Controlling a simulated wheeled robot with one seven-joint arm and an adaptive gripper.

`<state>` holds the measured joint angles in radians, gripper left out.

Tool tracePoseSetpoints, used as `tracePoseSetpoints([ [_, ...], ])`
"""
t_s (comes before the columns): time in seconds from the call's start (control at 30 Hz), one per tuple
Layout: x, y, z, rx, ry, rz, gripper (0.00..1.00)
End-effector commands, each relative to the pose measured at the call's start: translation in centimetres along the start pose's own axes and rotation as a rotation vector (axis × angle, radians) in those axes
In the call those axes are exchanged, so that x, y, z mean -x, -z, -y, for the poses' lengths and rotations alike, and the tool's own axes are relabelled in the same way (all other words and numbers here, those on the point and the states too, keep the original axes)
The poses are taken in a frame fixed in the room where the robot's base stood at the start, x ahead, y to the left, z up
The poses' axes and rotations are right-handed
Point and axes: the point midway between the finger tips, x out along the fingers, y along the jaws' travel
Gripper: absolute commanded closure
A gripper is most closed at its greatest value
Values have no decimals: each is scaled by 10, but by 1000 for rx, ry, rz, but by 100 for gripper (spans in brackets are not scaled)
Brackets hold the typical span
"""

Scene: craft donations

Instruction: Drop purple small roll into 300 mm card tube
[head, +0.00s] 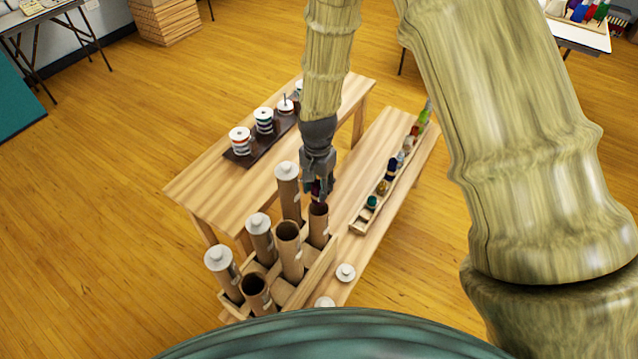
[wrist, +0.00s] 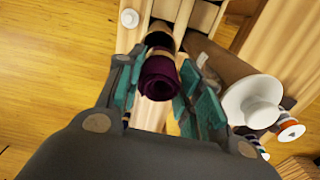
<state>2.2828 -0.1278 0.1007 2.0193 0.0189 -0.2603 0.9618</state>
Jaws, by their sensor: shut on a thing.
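The purple small roll (wrist: 160,80) is a dark rolled piece between the teal pads of my gripper (wrist: 163,88) in the wrist view. In the head view my gripper (head: 318,186) is shut on it, just above an open brown card tube (head: 318,226) at the right of the tube rack. That tube's open mouth also shows beyond the roll in the wrist view (wrist: 160,38). The roll's far end is hidden, so I cannot tell whether it is inside the mouth. Two other open tubes (head: 289,252) (head: 256,294) stand nearby. I cannot read any tube's length.
A tall white-capped tube (head: 288,192) stands close to my gripper; more capped tubes (head: 260,240) (head: 222,274) stand left in the wooden rack (head: 318,272). Loose white caps (head: 345,272) lie on the bench. A tray of small rolls (head: 362,214) and a spool board (head: 243,160) flank my arm.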

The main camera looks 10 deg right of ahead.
Motion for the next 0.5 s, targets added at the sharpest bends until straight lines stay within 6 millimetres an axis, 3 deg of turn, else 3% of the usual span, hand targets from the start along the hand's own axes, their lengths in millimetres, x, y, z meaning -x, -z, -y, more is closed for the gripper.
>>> tracePoseSetpoints([
  [0.5,-40,1,-2,-3,0,0,82],
])
